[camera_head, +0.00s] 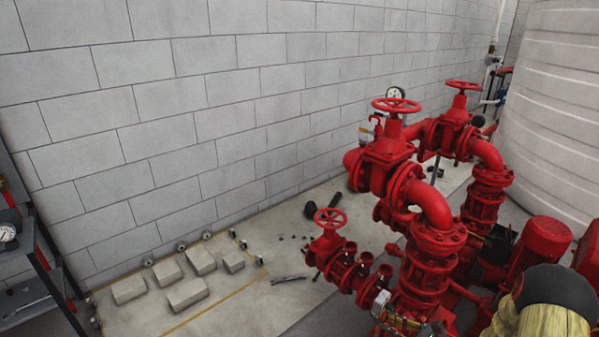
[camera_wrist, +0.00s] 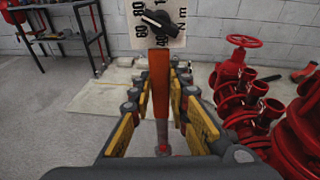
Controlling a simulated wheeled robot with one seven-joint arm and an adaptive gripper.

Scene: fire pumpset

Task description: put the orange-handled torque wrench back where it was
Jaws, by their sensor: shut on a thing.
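The torque wrench shows in the wrist view, with an orange handle (camera_wrist: 159,88) and a white dial plate (camera_wrist: 157,20) with a black pointer at its top end. The top of the plate is cut off by the frame edge. My gripper (camera_wrist: 158,84) has its yellow-padded fingers on both sides of the handle and is shut on it. The handle stands about upright in the picture. I cannot make out the wrench or my gripper in the head view.
A dark shelf unit (camera_head: 48,262) with a gauge (camera_head: 8,233) stands at the left; it also shows in the wrist view (camera_wrist: 92,36). Red pumps and valves (camera_head: 430,215) fill the right. Several grey blocks (camera_head: 187,293) lie on the floor by the wall. Open floor (camera_wrist: 45,120) shows left of my gripper.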

